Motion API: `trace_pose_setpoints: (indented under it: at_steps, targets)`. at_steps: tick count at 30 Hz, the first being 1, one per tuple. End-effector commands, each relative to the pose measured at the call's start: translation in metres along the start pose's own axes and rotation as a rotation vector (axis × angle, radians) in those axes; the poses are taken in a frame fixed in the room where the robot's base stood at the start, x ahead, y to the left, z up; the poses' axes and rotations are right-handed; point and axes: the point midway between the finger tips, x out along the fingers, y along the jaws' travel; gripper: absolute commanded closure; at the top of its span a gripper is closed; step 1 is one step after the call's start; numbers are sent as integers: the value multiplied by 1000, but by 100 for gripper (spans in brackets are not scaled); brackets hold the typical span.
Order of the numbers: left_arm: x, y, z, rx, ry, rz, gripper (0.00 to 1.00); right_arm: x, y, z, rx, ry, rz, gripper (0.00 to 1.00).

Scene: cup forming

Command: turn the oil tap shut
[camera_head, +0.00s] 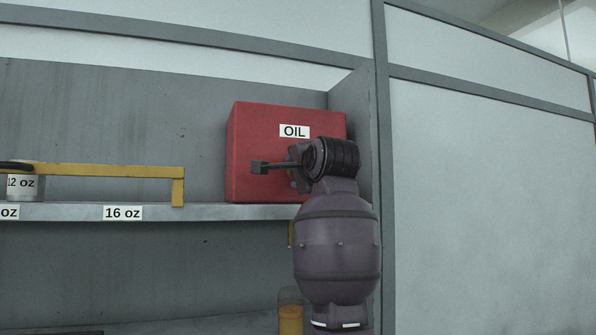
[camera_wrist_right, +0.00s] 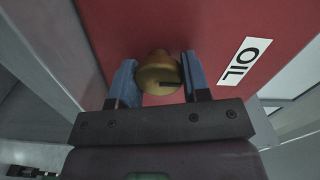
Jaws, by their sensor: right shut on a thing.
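The red oil box (camera_head: 255,135) with its white OIL label stands on the shelf at the right end, against the side wall. The oil tap (camera_wrist_right: 157,70) is a round brass knob on the box's red face in the right wrist view. My right gripper (camera_wrist_right: 158,82) is shut on the tap, with one blue finger on each side of it. My left gripper is in neither view.
The shelf (camera_head: 235,212) carries a 16 oz label. A yellow bracket (camera_head: 130,171) and a 12 oz container (camera_head: 22,186) are at the left. A clear container with orange contents (camera_head: 291,318) stands below, beside my right arm. The side wall is close on the right.

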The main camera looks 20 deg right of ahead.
Motion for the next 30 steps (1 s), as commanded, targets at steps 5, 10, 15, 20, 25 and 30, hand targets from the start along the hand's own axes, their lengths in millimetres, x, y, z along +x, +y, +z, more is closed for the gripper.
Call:
trace_pose_setpoints:
  at_steps: [5, 10, 15, 20, 25, 30]
  targets:
    - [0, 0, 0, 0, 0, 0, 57, 0, 1, 0, 2, 0, 1, 49]
    - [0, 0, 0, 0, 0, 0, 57, 0, 0, 0, 1, 0, 1, 31]
    - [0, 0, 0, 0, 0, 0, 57, 0, 0, 0, 0, 0, 0, 31]
    - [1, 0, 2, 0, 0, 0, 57, -6, 0, 0, 0, 0, -2, 31]
    - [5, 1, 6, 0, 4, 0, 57, -30, 2, 0, 2, 1, -3, 31]
    - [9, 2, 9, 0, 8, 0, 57, -62, 1, 0, 1, 1, -4, 31]
